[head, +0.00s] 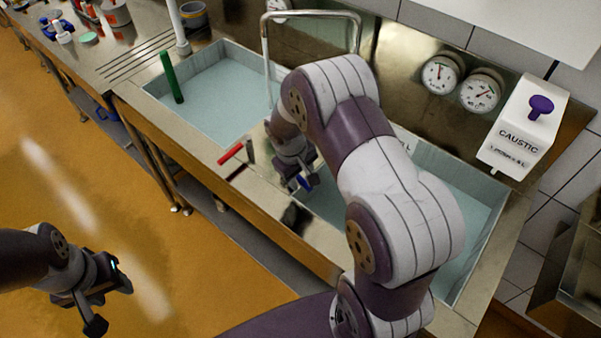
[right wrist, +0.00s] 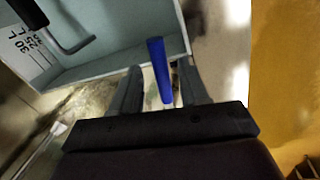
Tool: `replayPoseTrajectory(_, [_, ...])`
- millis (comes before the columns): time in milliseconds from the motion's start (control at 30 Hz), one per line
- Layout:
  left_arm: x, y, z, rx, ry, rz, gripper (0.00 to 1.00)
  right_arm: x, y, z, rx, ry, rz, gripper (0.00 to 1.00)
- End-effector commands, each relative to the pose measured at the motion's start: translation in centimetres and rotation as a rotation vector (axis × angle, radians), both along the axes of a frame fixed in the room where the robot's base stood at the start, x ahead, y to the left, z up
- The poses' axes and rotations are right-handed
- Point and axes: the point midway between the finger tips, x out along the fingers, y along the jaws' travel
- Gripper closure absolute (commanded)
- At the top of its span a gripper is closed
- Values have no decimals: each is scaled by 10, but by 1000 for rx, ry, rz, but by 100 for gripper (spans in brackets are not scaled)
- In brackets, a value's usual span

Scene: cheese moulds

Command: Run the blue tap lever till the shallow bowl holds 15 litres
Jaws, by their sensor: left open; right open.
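The blue tap lever (right wrist: 160,70) stands between the two parted fingers of my right gripper (right wrist: 157,82), with gaps visible on both sides. In the head view a bit of the lever (head: 303,184) shows beside my right gripper (head: 296,174), at the sink's front ledge. The sink has a left bowl (head: 222,72) and a right bowl (head: 483,200), partly hidden by my right arm. I cannot tell which is the shallow one. The right wrist view shows a bowl wall (right wrist: 100,62) with litre marks, 30 and 25 readable. My left gripper (head: 108,298) is open and empty over the floor.
A red lever (head: 231,153) lies left of my right gripper on the ledge. A green pipe (head: 172,77) stands in the left bowl. A spout (head: 311,13) arches behind. Two gauges (head: 440,74) and a caustic dispenser (head: 523,128) with a purple knob are on the wall.

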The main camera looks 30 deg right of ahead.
Motion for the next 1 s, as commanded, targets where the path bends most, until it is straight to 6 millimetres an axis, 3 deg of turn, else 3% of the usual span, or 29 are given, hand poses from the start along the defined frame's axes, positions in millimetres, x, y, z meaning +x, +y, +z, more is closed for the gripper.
replayPoseTrajectory(233, [0, 0, 0, 0, 0, 0, 56, 0, 0, -2, 0, 0, 1, 56])
replayPoseTrajectory(267, [0, 0, 0, 0, 0, 0, 56, 0, 0, -2, 0, 0, 1, 62])
replayPoseTrajectory(367, [0, 0, 0, 0, 0, 0, 56, 0, 0, -2, 0, 0, 1, 95])
replayPoseTrajectory(400, [0, 0, 0, 0, 0, 0, 56, 0, 0, -2, 0, 0, 1, 100])
replayPoseTrajectory(733, [0, 0, -2, 0, 0, 0, 56, -1, 2, -2, -1, -1, -18, 100])
replayPoseTrajectory(1000, [0, 0, -11, 0, 0, 0, 56, -6, 18, -3, -1, -2, -150, 100])
